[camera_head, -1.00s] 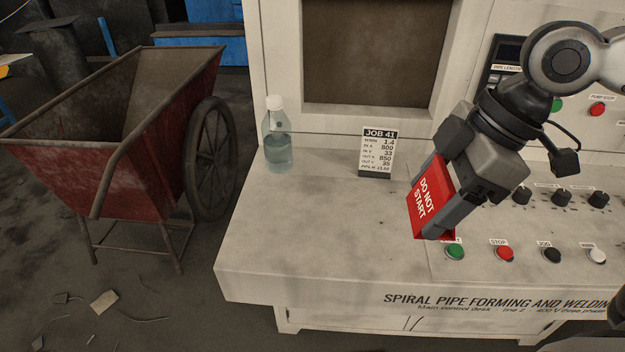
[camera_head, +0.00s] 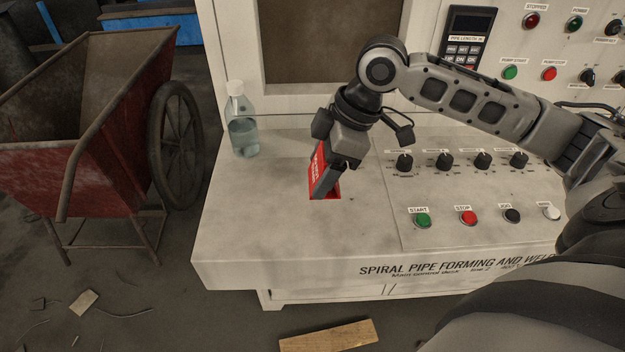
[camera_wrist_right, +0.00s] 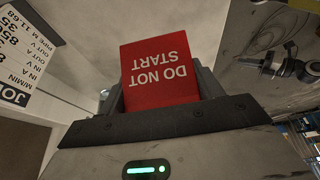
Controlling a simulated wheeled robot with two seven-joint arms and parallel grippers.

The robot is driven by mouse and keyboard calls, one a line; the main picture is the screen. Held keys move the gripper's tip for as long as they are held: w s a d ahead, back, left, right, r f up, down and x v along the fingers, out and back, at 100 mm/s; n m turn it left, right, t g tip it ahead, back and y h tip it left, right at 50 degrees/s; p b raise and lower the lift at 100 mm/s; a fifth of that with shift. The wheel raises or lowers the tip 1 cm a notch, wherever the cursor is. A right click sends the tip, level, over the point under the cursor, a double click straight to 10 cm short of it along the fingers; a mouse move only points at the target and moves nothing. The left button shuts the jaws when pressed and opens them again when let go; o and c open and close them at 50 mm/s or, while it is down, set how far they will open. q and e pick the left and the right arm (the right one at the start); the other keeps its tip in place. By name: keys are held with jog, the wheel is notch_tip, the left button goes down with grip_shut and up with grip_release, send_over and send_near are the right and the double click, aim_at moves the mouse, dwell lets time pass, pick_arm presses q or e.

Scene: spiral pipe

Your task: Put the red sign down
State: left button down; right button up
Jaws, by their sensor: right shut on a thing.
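The red "DO NOT START" sign (camera_head: 317,164) is held between the fingers of my right gripper (camera_head: 324,182), over the bare desk top left of the knobs. Its lower edge is at or just above the desk; I cannot tell whether it touches. In the right wrist view the sign (camera_wrist_right: 160,72) stands between the two fingers, its lettering upside down in the picture. The gripper covers part of the sign in the head view. My left gripper is not in view.
The control desk (camera_head: 260,215) has a green START button (camera_head: 422,221), a red STOP button (camera_head: 468,217) and several knobs to the right. A clear bottle (camera_head: 242,125) stands at the back left. The job card (camera_wrist_right: 25,55) shows in the wrist view. The desk's front left is free.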

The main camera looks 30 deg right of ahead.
aim_at(313, 168)
jog(key=shift+w+a+f, duration=0.15)
jog(key=shift+w+f, duration=0.35)
jog(key=shift+f, duration=0.15)
jog(key=shift+w+a+f, duration=0.15)
jog(key=shift+w+f, duration=0.35)
jog(key=shift+f, duration=0.1)
notch_tip(313, 168, down, 3)
jog(key=shift+f, duration=0.1)
jog(key=shift+f, duration=0.1)
jog(key=o, duration=1)
jog(key=v, duration=1.2)
jog(key=shift+r+p, duration=0.2)
jog(key=shift+p, duration=0.1)
